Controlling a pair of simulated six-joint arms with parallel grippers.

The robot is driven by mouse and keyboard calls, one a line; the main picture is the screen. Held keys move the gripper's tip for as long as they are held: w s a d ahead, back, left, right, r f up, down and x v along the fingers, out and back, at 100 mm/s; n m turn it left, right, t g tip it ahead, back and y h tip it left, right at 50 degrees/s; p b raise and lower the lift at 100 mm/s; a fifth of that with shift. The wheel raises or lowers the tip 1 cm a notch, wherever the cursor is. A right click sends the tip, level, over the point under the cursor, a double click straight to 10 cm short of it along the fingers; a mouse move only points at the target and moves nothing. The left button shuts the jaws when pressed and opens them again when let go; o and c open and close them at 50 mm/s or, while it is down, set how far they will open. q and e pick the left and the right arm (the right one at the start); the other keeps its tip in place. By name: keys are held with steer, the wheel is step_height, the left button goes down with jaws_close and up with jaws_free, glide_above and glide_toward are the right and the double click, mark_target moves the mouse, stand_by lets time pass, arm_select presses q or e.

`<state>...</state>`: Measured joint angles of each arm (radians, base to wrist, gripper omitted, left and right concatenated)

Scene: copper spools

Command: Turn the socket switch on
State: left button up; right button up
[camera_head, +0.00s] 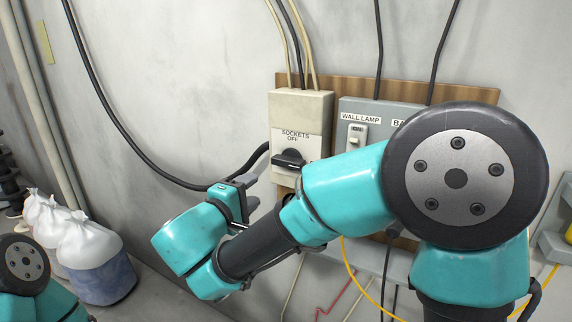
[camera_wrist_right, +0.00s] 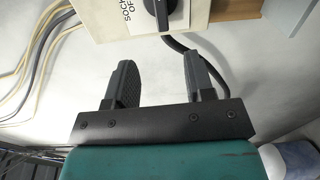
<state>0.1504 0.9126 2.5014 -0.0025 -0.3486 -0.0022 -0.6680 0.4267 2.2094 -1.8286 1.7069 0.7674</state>
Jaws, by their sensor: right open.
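The socket switch is a cream box (camera_head: 300,110) on the wall, labelled "SOCKETS OFF", with a black rotary knob (camera_head: 290,160) on its front. The knob's handle lies roughly sideways in the head view. In the right wrist view the box (camera_wrist_right: 115,22) and part of the knob (camera_wrist_right: 161,12) show at the top edge, cut off. My right gripper (camera_wrist_right: 160,68) is open and empty, with a gap between its two dark fingers. In the head view it is just below left of the box, apart from the knob. My left gripper is out of view.
A grey box (camera_head: 352,108) labelled "WALL LAMP" with a small switch is right of the socket box, partly behind my right arm. Cables (camera_head: 298,45) run above and a black cable (camera_head: 120,150) loops left. White bags (camera_head: 90,240) stand on the floor at lower left.

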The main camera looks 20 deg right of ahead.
mark_target(285, 164)
steer(key=x, duration=1.6)
steer(key=shift+w+d+f, duration=0.1)
steer(key=shift+w+d, duration=0.1)
steer(key=shift+d, duration=0.1)
jaws_close()
steer(key=shift+m, duration=0.3)
jaws_free()
